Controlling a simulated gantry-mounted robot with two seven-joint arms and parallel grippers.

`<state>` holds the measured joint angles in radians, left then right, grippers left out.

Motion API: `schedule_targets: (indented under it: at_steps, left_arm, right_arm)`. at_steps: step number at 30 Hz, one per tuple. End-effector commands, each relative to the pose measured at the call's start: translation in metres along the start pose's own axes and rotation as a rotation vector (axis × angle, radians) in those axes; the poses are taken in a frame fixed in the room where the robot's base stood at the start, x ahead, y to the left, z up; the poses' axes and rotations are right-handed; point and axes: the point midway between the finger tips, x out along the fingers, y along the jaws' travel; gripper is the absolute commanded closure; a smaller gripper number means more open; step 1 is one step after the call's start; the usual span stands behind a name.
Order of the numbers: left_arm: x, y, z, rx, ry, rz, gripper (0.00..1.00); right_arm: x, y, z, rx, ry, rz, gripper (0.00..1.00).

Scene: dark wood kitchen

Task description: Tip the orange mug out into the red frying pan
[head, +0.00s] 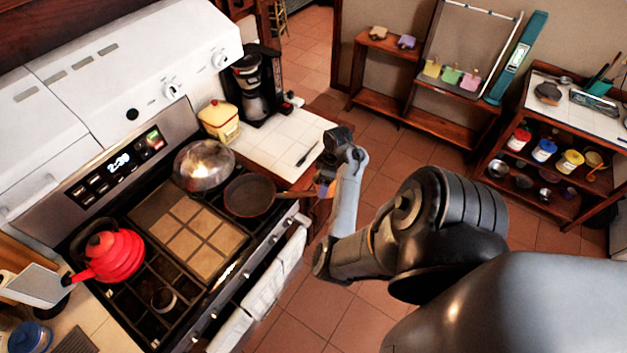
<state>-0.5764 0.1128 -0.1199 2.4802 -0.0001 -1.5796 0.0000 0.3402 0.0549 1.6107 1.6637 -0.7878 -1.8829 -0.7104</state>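A dark frying pan (249,197) with a reddish-brown tint sits on the right end of the stove, its handle pointing right. My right arm comes in from the lower right. Its dark gripper (326,172) is beyond the pan's handle end, beside the counter's edge. A small orange and purple patch (325,188) shows just below the gripper. It is too small to tell whether this is the orange mug or whether the gripper holds it. No other orange mug is clearly visible. The gripper's fingers cannot be made out. My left gripper is out of view.
A shiny domed lid (204,165) stands behind the pan, and a red kettle (111,254) is at the stove's left. A yellow canister (219,120), a coffee maker (256,85) and a dark utensil (307,152) are on the white-tiled counter (275,137). Shelves stand across the floor.

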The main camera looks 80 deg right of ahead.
Motion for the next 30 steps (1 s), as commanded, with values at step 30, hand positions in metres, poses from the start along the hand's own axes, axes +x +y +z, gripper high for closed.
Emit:
schedule_targets:
  at_steps: [30]
  left_arm:
    - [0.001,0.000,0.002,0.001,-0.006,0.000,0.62]
  right_arm:
    - [0.019,-0.003,-0.038,0.221,0.018,0.020,0.47]
